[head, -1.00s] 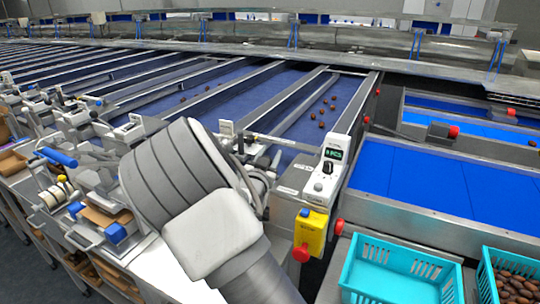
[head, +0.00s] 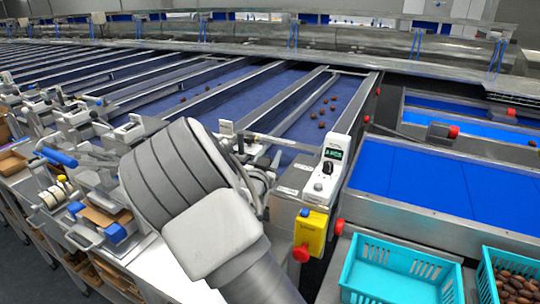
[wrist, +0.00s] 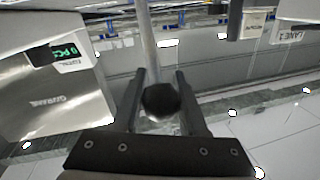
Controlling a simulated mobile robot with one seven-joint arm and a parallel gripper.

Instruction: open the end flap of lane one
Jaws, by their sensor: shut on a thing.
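My gripper (wrist: 160,78) has its two dark fingers on either side of a round black knob (wrist: 161,100) and is shut on it. A pale rod (wrist: 147,35) stands behind the knob in the wrist view. A "LANE 1" label (wrist: 291,35) is at the upper right there. In the head view, my arm hides the knob and most of the lane end. The nearest blue lane (head: 300,128), with several dates on it, runs up to this end. I cannot clearly tell the end flap's outline or its angle.
A control box with a green display (head: 333,153) stands close right of my wrist; it also shows in the wrist view (wrist: 55,85). Below it is a yellow box with a red button (head: 312,232). Turquoise crates (head: 400,285) stand at lower right. Weighing fixtures (head: 95,200) crowd the left.

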